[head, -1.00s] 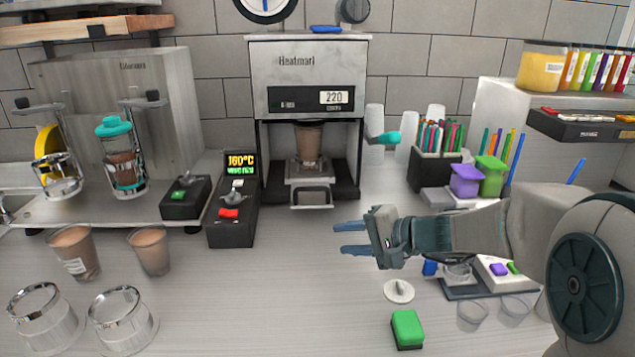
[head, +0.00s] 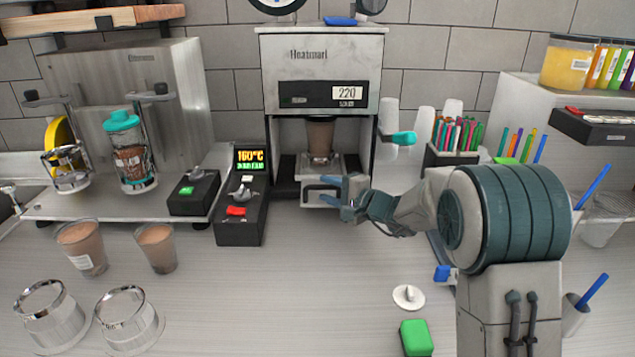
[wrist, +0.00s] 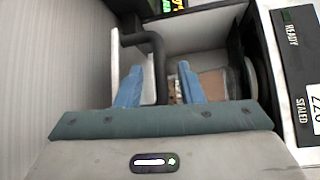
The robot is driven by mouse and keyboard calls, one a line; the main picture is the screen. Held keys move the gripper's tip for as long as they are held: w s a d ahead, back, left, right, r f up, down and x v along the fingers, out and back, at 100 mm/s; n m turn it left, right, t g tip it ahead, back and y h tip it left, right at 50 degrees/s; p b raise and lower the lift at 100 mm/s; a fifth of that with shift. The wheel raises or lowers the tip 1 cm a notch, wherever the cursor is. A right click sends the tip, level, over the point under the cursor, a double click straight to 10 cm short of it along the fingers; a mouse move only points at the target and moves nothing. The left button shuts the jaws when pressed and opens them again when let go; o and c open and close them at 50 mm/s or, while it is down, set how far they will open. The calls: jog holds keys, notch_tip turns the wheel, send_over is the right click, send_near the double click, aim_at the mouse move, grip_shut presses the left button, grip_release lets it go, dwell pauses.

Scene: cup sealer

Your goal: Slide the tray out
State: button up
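The sealer (head: 320,75) stands at the back, its front opening holding a brown-filled cup (head: 320,138). The cup sits on the pale tray (head: 322,165), whose looped handle sticks out at the front. My gripper (head: 322,188) is at the handle, fingers pointing left and partly covering it. In the wrist view, my two blue fingers (wrist: 158,82) are apart. A dark bent bar (wrist: 152,45), apparently part of the handle, lies between them; I cannot tell whether either finger touches it. The cup (wrist: 213,83) shows beyond the right finger.
A black control box (head: 240,210) with a lit display stands left of the tray. The sealer's teal-tipped lever (head: 402,138) is at its right. Filled cups (head: 157,248) and upturned glasses are at front left. The counter in front of the tray is clear.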

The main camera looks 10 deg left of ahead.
jog(key=shift+p+x, duration=0.3)
jog(key=shift+x, duration=1.7)
grip_shut()
jog(key=shift+s, duration=0.1)
